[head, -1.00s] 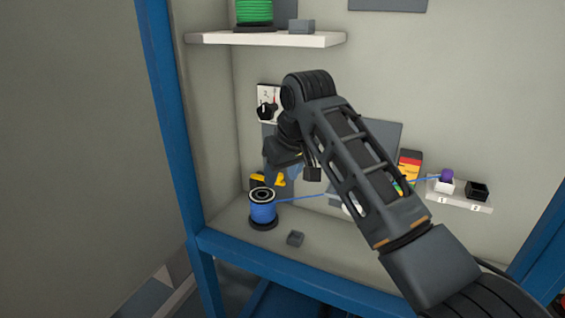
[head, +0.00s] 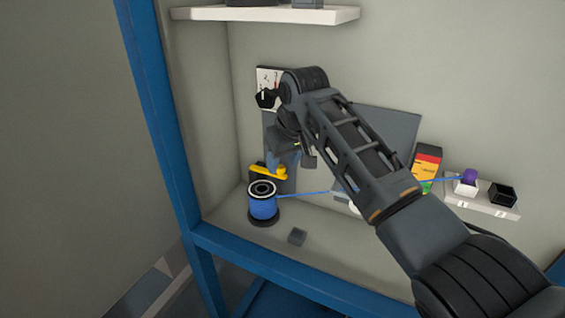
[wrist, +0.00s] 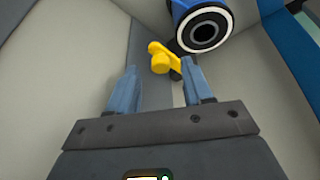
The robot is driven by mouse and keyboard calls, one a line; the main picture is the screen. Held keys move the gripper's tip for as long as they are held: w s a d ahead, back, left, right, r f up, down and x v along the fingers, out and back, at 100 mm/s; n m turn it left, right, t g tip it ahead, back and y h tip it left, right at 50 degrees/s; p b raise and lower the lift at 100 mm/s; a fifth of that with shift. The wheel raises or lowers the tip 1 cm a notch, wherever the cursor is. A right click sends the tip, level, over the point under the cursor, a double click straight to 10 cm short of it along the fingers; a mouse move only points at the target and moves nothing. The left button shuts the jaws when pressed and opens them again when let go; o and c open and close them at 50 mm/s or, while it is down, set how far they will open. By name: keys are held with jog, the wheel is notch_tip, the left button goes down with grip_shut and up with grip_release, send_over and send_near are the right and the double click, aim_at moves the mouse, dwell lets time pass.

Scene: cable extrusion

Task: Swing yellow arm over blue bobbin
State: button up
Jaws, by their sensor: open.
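The blue bobbin (head: 263,204) stands upright on a dark base on the bench at the left, with a blue cable running off it to the right. It also shows at the top of the wrist view (wrist: 203,27). The yellow arm (head: 268,172) sits just behind the bobbin, beside it and not over its top. In the wrist view the yellow arm (wrist: 160,60) lies ahead of and between my open blue fingertips, apart from them. My gripper (wrist: 160,78) is open and empty. In the head view my gripper (head: 283,160) is partly hidden by my arm, close to the yellow arm.
A control panel with a black knob (head: 266,98) is on the back wall. A shelf (head: 265,14) hangs above. Small holders (head: 484,197), one with a purple item, stand at the right.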

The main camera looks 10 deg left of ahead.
jog(key=shift+w+a+f, duration=0.15)
jog(key=shift+w+f, duration=0.05)
jog(key=shift+f, duration=0.5)
jog(key=shift+c, duration=0.4)
grip_shut()
